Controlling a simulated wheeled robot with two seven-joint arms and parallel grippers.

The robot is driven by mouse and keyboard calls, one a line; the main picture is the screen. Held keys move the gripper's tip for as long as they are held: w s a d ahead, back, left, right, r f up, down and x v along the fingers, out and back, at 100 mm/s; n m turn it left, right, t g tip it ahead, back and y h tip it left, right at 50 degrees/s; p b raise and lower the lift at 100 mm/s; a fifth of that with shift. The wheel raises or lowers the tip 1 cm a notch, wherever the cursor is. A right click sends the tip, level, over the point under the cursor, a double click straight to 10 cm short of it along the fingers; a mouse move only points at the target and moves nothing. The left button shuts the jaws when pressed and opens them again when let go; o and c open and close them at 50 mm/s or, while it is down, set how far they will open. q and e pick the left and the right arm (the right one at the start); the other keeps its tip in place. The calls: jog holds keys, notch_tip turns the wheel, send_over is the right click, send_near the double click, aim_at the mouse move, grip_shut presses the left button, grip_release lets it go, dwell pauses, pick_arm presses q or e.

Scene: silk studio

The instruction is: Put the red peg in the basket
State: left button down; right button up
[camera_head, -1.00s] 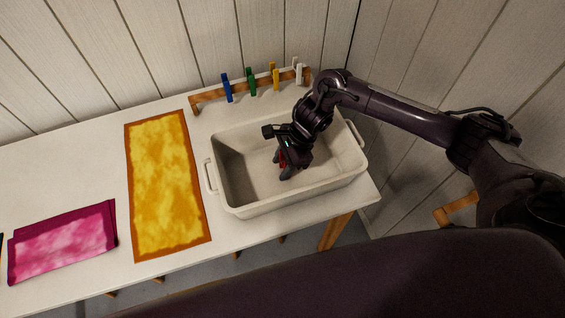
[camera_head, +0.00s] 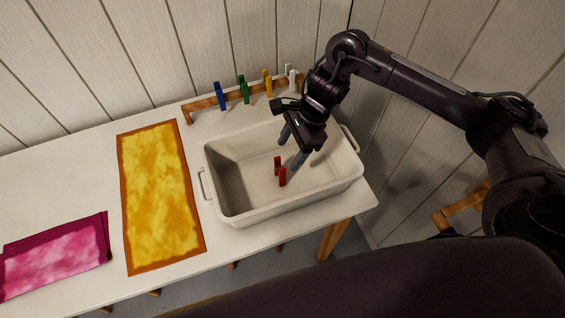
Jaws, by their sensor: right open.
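The red peg (camera_head: 281,176) is inside the white basket (camera_head: 224,184), near the middle of its floor. It looks like a small clothes peg standing with its two prongs up. My right gripper (camera_head: 291,152) is open over the basket, its fingers spread just above and to the right of the peg. The peg shows clear of the fingers, though one fingertip is close to it in the picture. My left gripper is not in view.
A wooden rail (camera_head: 204,103) behind the basket holds blue (camera_head: 221,97), green (camera_head: 244,89), yellow (camera_head: 267,83) and white (camera_head: 292,80) pegs. A yellow cloth (camera_head: 160,195) and a folded pink cloth (camera_head: 55,258) lie left on the white table (camera_head: 95,170).

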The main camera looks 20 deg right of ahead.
jog(key=shift+v, duration=1.5)
jog(key=shift+r, duration=0.1)
